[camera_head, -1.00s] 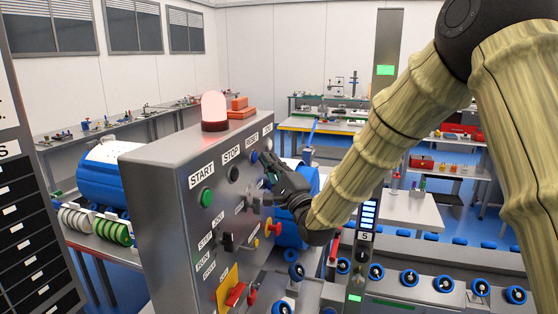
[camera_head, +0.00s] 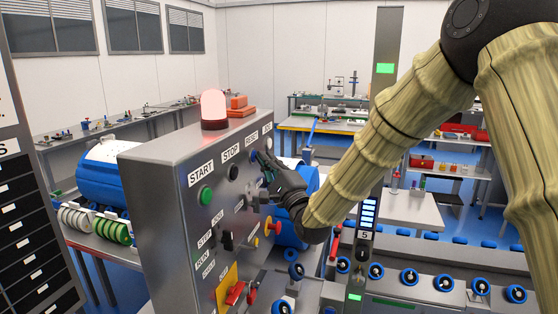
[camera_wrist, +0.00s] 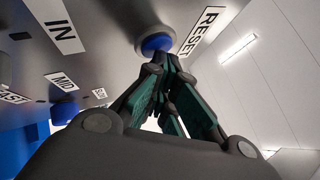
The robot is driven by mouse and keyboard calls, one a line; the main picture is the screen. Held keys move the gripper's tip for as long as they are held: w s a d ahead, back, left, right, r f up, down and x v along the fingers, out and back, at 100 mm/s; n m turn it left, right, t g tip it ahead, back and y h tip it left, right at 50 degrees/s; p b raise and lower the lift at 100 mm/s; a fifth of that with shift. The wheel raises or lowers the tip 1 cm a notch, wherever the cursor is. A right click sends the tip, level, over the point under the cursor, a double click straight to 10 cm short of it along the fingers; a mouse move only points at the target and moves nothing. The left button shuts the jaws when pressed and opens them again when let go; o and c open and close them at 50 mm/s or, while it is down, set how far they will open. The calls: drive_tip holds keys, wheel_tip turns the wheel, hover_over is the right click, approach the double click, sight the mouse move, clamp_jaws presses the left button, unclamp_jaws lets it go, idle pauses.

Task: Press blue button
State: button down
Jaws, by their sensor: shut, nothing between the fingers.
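The blue button (camera_wrist: 157,43) sits in a round grey collar on the panel face, beside the RESET label (camera_wrist: 202,31) in the wrist view. In the head view, the blue button (camera_head: 253,156) shows below that label, partly behind my fingertips. My gripper (camera_head: 262,158) is shut and empty, its fingers pointing at the panel. In the wrist view, my gripper (camera_wrist: 166,60) has its fingertips right at the button's lower edge. I cannot tell whether they touch it or whether it is pushed in.
A lit beacon (camera_head: 214,108) stands on top. A conveyor with blue rollers (camera_head: 410,278) runs at the right.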

idle(0.6)
drive_tip(key=shift+s+d, duration=0.15)
drive_tip(key=shift+d, duration=0.25)
drive_tip(key=s+d+b, duration=0.1)
drive_tip(key=s+d, duration=0.1)
drive_tip(key=d, duration=0.3)
drive_tip(key=shift+d, duration=0.35)
idle(0.7)
